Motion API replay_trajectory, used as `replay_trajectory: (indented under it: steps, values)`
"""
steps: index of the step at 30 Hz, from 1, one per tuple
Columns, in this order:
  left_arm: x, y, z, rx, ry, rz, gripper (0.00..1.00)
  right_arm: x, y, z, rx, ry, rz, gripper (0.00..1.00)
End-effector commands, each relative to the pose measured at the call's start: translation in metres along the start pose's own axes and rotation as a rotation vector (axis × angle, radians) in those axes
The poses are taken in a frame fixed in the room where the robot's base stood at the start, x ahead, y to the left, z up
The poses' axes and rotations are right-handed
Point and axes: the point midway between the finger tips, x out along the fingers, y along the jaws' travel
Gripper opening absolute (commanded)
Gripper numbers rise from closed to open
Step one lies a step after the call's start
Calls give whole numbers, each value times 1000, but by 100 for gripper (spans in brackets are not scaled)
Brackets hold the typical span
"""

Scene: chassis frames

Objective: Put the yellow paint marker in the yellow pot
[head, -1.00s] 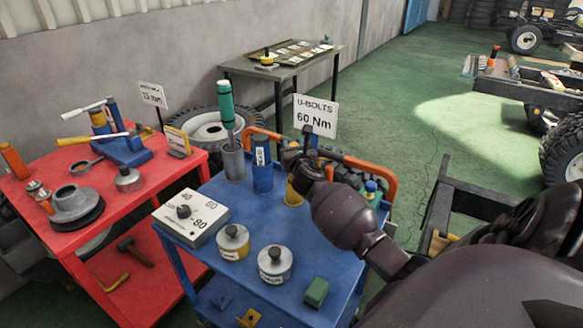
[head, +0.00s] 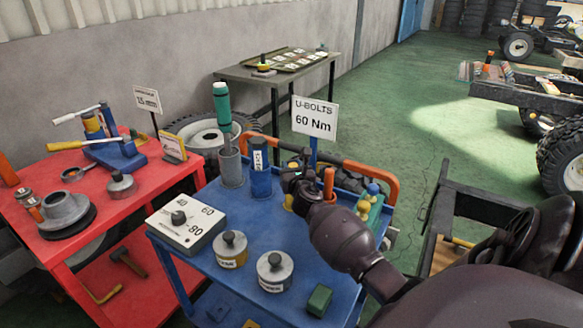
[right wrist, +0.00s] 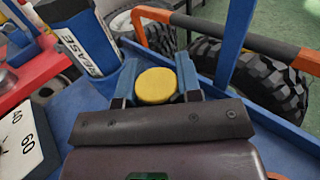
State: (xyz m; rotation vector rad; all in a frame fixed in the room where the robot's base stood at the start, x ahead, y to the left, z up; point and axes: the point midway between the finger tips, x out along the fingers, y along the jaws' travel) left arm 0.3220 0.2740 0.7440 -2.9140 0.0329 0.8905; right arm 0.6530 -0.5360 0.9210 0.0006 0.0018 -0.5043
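My right gripper (head: 296,178) is over the far part of the blue cart. In the right wrist view its two blue fingers (right wrist: 157,82) stand on either side of the round yellow end of the yellow paint marker (right wrist: 156,86), seemingly shut on it. The marker's lower part is hidden by the gripper. The yellow pot (head: 288,201) shows only as a small yellow patch below the gripper in the head view. I cannot tell whether the marker's tip is inside it. My left gripper is out of view.
A blue pot (head: 260,182) and a grey pot (head: 231,170) holding a teal-handled tool stand left of the gripper. A U-bolts sign (head: 314,118) rises behind. An orange cylinder (head: 328,184) and a green block with coloured knobs (head: 369,203) are to the right.

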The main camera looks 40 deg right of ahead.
Motion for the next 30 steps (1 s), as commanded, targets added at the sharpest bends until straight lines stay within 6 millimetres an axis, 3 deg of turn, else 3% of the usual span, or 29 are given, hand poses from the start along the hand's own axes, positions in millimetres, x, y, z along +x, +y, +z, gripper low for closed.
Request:
replay_trajectory:
  steps: [1,5,16,20,30]
  values:
    - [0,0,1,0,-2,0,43,0,0,0,0,1,0,40]
    - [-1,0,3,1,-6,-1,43,0,0,0,0,1,0,57]
    - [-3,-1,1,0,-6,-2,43,-2,0,4,0,1,0,57]
    - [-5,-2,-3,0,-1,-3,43,-18,0,4,1,1,1,57]
    - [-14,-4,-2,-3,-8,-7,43,-81,0,4,1,1,-1,57]
